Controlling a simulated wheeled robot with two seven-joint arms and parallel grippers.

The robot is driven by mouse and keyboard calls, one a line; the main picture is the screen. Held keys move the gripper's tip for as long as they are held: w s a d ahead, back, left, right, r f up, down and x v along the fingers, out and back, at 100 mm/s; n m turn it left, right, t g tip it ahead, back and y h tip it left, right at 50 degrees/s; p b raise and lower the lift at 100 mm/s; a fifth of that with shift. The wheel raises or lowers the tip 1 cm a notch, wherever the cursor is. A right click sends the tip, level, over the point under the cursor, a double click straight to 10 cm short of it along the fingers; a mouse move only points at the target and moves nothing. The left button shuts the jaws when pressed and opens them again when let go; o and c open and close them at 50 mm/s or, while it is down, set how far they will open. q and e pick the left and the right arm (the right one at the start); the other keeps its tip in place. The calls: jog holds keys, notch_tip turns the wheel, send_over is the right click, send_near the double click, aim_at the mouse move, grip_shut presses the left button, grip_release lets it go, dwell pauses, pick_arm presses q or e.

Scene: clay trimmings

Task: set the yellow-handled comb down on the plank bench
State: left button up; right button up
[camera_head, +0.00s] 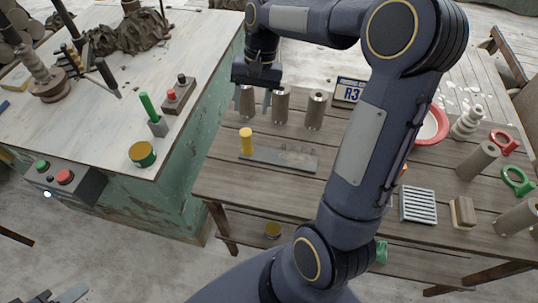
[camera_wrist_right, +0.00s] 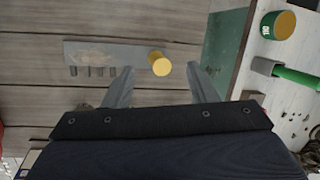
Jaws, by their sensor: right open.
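The yellow-handled comb (camera_head: 285,158) lies on the plank bench (camera_head: 225,182), its grey toothed plate flat on the boards and its yellow handle standing up at the left end. My right gripper (camera_head: 252,103) is open and empty, above the bench and apart from the comb. In the right wrist view the comb (camera_wrist_right: 105,55) shows its teeth and handle. The handle end lies just beyond the open fingertips (camera_wrist_right: 162,75), across the gap between them.
Several grey-brown cylinders (camera_head: 282,104) stand behind the comb, near the right gripper. An R3 sign (camera_head: 349,90), red-rimmed bowl (camera_head: 443,126), slatted grey block (camera_head: 418,205) and wooden block (camera_head: 463,212) are farther right. A green-sided table (camera_head: 117,167) stands left. Boards before the comb are clear.

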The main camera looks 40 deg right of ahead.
jog(key=s+a+n+t, duration=0.3)
jog(key=s+a, duration=0.1)
jog(key=s, duration=0.6)
jog(key=s+a+r+n+t, duration=0.1)
jog(key=s+a+n+t, duration=0.1)
jog(key=s, duration=0.7)
jog(key=shift+s+a+n+t+y, duration=0.35)
jog(key=shift+a+t, duration=0.25)
jog(key=shift+a, duration=0.45)
jog(key=shift+s+r, duration=0.1)
